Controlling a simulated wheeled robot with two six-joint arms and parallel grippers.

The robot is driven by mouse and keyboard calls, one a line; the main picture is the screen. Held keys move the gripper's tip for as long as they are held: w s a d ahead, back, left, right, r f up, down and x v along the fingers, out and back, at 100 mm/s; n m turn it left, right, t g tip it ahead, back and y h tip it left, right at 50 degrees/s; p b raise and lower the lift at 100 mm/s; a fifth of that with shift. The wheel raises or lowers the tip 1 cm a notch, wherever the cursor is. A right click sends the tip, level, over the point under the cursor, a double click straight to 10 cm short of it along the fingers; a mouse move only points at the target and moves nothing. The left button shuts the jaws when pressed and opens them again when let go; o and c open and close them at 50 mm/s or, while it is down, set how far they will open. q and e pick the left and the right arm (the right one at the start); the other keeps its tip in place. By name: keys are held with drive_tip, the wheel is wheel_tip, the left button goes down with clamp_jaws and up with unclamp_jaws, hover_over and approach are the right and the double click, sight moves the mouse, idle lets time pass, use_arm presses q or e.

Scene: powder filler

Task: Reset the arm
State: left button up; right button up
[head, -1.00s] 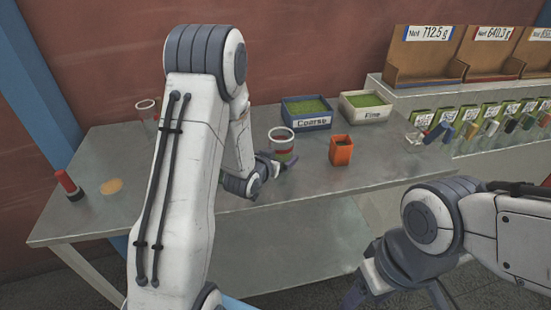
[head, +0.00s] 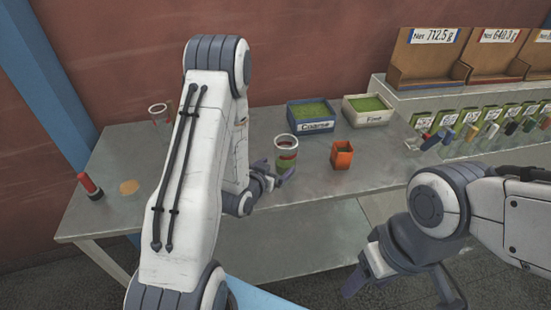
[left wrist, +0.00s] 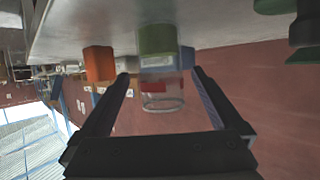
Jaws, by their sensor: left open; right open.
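My left gripper (head: 274,173) is open at the near side of a clear jar (head: 286,153) with a green lower part and a red band, standing on the metal table (head: 210,160). In the left wrist view, which looks inverted, the jar (left wrist: 162,65) appears between the two spread fingers of the left gripper (left wrist: 162,78), with a gap on each side. Whether the tips reach around it is unclear. My right gripper (head: 402,285) is open and empty, low in front of the table. My left arm hides part of the table.
Coarse (head: 312,125) and Fine (head: 366,119) trays of green powder sit behind. A red-and-black bottle (head: 90,186) and another clear jar (head: 158,112) stand left. A shelf (head: 480,95) with boxes is at right.

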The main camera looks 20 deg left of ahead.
use_arm(q)
drive_tip(key=shift+s+r+p, duration=0.1)
drive_tip(key=shift+s+p, duration=0.15)
drive_tip(key=shift+p, duration=0.1)
idle(0.4)
